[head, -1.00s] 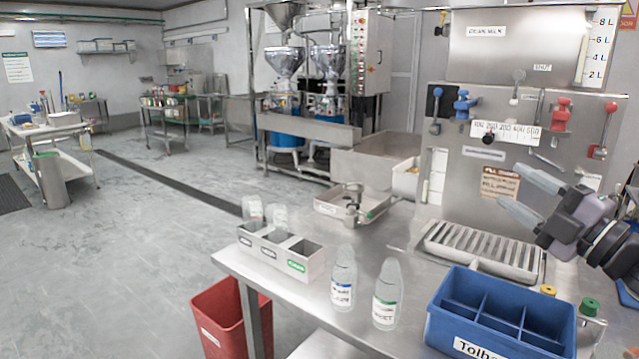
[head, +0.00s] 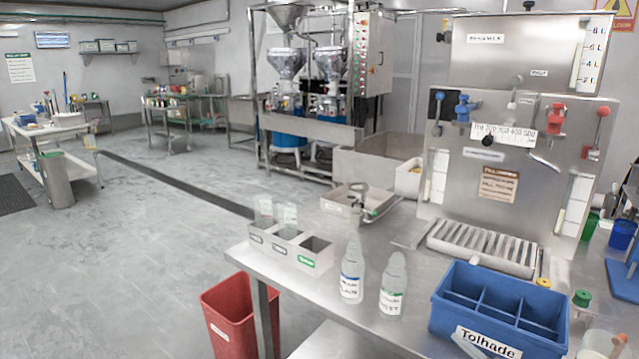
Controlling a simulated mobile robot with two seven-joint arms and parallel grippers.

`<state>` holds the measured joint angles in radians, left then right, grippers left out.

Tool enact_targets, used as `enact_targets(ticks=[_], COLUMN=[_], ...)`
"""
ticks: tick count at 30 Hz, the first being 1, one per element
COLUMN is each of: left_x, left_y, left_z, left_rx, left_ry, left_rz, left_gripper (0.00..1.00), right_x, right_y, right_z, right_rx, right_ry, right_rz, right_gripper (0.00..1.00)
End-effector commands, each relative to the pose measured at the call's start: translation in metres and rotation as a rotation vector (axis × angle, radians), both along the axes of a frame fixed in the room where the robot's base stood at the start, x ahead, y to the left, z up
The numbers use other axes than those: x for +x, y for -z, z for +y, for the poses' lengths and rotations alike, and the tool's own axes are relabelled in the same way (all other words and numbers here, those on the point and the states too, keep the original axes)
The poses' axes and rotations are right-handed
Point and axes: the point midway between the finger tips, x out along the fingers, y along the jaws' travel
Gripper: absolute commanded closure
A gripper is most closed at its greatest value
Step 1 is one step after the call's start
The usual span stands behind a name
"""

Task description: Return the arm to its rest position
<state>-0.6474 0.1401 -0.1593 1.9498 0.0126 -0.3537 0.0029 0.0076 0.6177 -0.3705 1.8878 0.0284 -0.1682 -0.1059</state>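Neither of my grippers shows in the head view now. The steel dispensing machine (head: 512,178) stands at the right with a blue-knobbed lever on its left, a red-knobbed lever on its right and a slatted drip tray (head: 482,247) below.
A blue divided bin (head: 448,330) labelled "Tolhade" sits at the table's front right. A yellow cap and a green cap (head: 581,298) lie by it. A red bin (head: 228,322) stands on the floor left of the table. Open floor (head: 130,260) lies to the left.

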Motion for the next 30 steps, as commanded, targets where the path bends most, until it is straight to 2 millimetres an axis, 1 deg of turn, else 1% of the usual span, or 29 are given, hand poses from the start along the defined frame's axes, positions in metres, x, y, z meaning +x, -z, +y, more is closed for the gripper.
enact_targets(ticks=[1,3,5,6,8,9,12,15,18,21,30], left_x=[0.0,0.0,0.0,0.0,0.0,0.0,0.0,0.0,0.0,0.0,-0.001], left_y=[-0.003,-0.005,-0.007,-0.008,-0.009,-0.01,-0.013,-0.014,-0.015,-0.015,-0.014], left_z=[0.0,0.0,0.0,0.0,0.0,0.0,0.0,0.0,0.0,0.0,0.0], left_rx=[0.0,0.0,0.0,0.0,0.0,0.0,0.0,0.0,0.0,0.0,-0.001], left_ry=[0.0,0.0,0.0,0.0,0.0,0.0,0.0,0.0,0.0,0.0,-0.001], left_rz=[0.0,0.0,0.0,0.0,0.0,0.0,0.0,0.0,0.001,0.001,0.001], left_gripper=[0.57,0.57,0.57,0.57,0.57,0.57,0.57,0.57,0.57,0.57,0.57], right_x=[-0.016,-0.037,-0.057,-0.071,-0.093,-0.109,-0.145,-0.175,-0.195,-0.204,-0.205], right_y=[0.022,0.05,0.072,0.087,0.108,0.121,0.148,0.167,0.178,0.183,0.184], right_z=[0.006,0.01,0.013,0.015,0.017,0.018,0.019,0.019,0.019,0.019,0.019], right_rx=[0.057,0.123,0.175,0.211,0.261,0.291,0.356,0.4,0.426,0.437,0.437], right_ry=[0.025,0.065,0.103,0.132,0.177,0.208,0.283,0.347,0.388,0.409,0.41], right_rz=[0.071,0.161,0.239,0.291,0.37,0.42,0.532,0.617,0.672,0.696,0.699], right_gripper=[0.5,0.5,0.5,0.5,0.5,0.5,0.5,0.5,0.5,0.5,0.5])
